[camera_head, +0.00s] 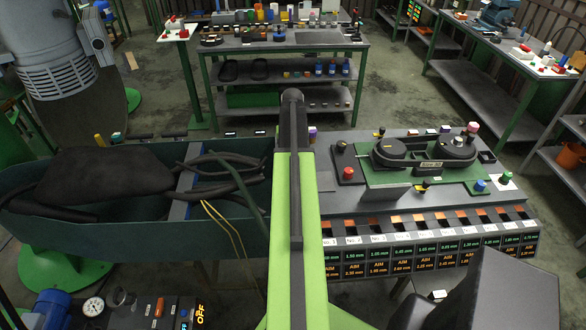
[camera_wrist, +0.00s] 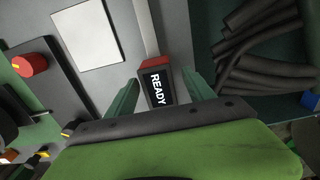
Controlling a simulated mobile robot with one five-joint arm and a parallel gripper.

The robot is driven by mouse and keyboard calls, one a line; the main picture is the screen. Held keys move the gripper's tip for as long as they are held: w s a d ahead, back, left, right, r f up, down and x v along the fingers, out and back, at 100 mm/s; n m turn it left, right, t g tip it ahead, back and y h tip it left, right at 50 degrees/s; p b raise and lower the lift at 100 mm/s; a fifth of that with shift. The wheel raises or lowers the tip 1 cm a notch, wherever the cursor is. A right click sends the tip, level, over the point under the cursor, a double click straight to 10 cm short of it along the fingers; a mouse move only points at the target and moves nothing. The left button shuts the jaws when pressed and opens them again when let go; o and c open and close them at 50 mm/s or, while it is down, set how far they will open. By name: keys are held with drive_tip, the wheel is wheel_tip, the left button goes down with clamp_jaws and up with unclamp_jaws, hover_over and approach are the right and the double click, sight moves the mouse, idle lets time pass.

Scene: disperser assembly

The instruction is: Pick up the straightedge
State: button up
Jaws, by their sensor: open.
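In the wrist view, my gripper (camera_wrist: 160,76) is open. Its two green fingers stand apart on either side of a small black display reading READY (camera_wrist: 157,86) with a red top edge. I cannot tell whether the fingers touch it. I see nothing clearly held. No straightedge can be made out for certain; a pale flat plate (camera_wrist: 88,35) lies on the grey panel, left of the fingers. In the head view, my green arm link hides the gripper and the spot beneath it.
A dark green trough (camera_head: 120,215) with black hoses (camera_head: 215,165) lies left of my arm; hoses also show in the wrist view (camera_wrist: 265,50). On the right is a bench panel with a red button (camera_head: 348,173) and rows of readouts (camera_head: 430,252). A tool table (camera_head: 285,42) stands behind.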

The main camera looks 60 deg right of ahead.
clamp_jaws()
idle(0.4)
idle(1.0)
